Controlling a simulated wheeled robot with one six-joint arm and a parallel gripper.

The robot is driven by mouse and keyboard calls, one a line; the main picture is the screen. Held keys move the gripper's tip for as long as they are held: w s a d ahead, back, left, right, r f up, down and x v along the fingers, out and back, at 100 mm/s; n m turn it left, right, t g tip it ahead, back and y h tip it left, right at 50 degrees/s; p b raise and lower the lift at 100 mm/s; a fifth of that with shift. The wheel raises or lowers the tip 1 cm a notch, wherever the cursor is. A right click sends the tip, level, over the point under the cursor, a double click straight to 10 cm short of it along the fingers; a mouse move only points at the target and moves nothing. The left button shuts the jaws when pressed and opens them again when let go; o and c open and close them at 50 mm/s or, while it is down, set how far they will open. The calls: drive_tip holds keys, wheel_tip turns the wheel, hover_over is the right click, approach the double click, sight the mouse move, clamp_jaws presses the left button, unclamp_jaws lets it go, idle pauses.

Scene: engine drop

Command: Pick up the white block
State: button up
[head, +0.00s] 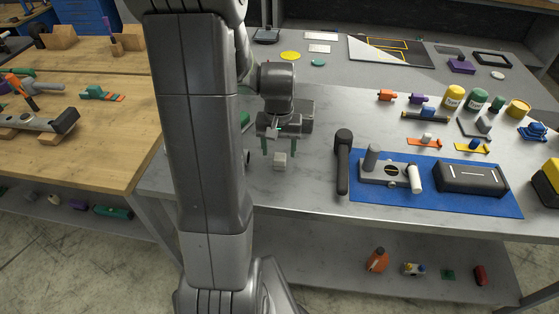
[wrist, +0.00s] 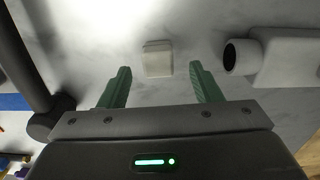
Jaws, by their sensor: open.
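The white block (head: 280,160) is a small pale cube on the grey marbled table, just in front of my gripper. It also shows in the wrist view (wrist: 158,59), upper middle, beyond and between the two green fingers. My gripper (head: 278,147) is open and empty, with its fingers apart on either side of the block's line. In the wrist view the fingertips (wrist: 161,70) reach about level with the block's near edge, with a gap on each side. I cannot tell the exact height of the fingers above the table.
A black hammer-like tool (head: 343,160) lies to the right of the block, beside a blue mat (head: 440,205) holding metal parts. In the wrist view a white cylindrical part with a dark opening (wrist: 240,57) lies close to the right finger.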

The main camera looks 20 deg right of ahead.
sight(280, 156)
drive_tip(key=shift+s+d+f+p, duration=0.1)
drive_tip(key=shift+f+p, duration=0.25)
drive_tip(key=shift+f, duration=1.9)
drive_tip(key=shift+c, duration=0.5)
drive_tip(key=c, duration=1)
